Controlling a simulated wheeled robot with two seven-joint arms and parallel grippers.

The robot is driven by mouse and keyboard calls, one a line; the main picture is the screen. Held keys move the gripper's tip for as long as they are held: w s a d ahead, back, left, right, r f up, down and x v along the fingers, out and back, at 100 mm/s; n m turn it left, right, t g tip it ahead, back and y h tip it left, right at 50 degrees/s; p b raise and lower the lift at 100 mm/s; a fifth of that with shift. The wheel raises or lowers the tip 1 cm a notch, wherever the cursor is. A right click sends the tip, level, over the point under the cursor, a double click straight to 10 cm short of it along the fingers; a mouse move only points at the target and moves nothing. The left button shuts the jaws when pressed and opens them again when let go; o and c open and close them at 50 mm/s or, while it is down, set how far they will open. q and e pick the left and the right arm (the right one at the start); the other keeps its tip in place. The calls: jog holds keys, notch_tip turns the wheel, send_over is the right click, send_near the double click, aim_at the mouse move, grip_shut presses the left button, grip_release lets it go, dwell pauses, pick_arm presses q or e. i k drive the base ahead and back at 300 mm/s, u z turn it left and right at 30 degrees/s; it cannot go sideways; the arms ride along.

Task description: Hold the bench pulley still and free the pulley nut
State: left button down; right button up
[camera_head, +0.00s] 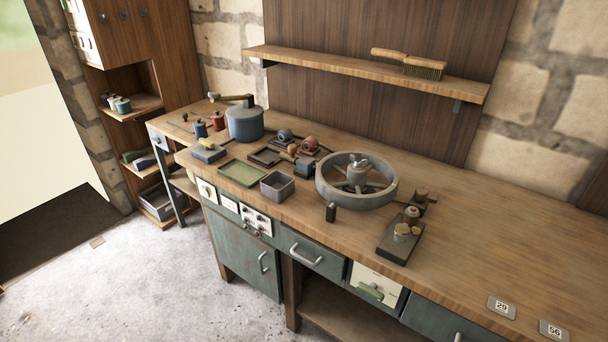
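The bench pulley (388,195) is a large grey spoked wheel lying flat on the wooden bench, right of the middle of the head view. At its hub stands a grey raised part (357,175) with a lighter top. The pulley nut is too small to tell apart at the hub. Neither of my grippers shows in the head view, and nothing touches the pulley.
A dark block with small fittings (396,248) and a small black piece (331,213) sit near the pulley. A grey bin (278,187), green tray (240,174) and blue-grey pot (245,124) stand left. A shelf (350,69) holds a brush (425,70).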

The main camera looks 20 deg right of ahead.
aim_at(358, 165)
jog(key=u, duration=0.55)
jog(key=k, duration=0.75)
jog(key=u, duration=0.35)
jog(key=i, duration=1.7)
jog(key=z, duration=1.8)
jog(key=i, duration=0.8)
jog(key=z, duration=0.9)
